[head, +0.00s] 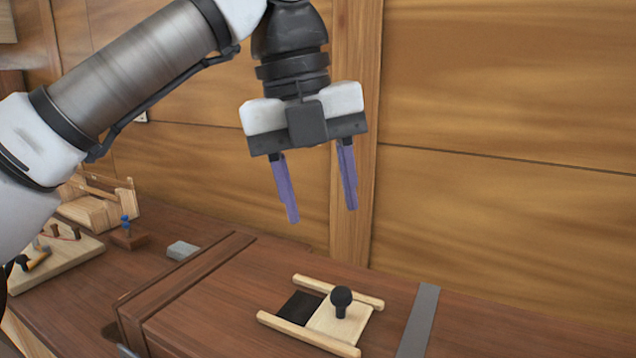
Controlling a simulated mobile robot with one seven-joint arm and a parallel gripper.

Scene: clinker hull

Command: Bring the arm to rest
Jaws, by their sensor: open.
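My gripper (321,214) hangs above the bench with its two bluish-purple fingers pointing down. The fingers are spread wide apart and nothing is between them. My arm comes in from the left side of the head view. Below the gripper and slightly to the right, a pale wooden sliding lid (338,322) with a round black knob (341,298) sits between two light wooden rails. A dark opening (298,308) shows to the left of the lid. The gripper is clear of the knob and touches nothing.
The wooden bench (225,325) carries a grey strip (418,322) at right. A small grey block (183,250), a blue-topped peg on a wooden base (128,238), a pale board with pegs (62,262) and a wooden rack (100,205) stand at left. A plank wall (500,110) rises behind.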

